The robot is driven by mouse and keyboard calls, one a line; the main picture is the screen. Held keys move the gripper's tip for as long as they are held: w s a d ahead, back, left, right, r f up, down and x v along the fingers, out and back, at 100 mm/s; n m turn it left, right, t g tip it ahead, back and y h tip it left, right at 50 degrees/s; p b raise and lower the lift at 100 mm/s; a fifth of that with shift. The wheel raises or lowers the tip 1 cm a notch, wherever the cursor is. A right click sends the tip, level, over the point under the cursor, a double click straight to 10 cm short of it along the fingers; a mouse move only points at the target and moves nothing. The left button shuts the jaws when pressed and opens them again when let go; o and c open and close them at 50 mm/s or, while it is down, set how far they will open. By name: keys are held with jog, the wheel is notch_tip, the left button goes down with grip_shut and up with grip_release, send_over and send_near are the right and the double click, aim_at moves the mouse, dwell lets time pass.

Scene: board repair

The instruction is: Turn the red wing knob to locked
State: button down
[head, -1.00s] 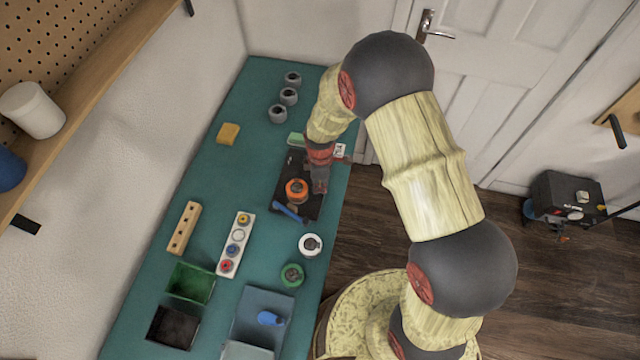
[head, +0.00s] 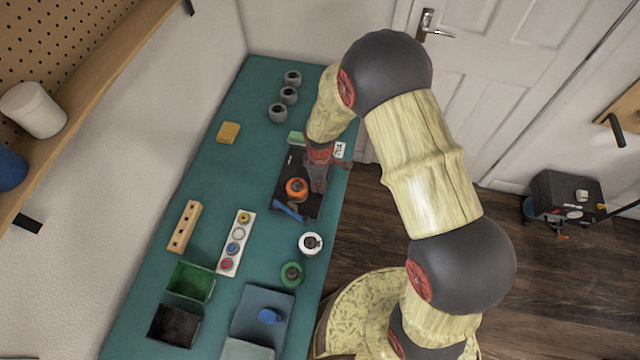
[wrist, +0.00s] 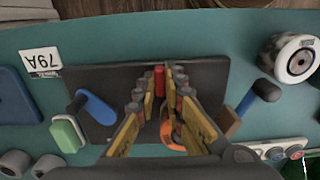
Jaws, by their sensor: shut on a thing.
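The red wing knob (wrist: 159,79) shows in the wrist view as a small red upright strip between my fingertips, over the dark board (wrist: 100,78). My gripper (wrist: 159,82) has its yellow-sided fingers on either side of the knob and is shut on it. In the head view my gripper (head: 317,184) reaches down onto the right side of the dark board (head: 284,188), and it hides the knob there. An orange round part (head: 297,189) sits on the board just left of my gripper. Any lock marking is too small or hidden to read.
A blue-handled tool (head: 288,211) lies at the board's near end. A white spool (head: 311,243) and a green spool (head: 291,273) stand nearer.

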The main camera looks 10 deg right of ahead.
jog(key=c, duration=1.9)
grip_release()
jog(key=shift+r, duration=0.1)
notch_tip(320, 180, up, 12)
jog(key=shift+f, duration=0.1)
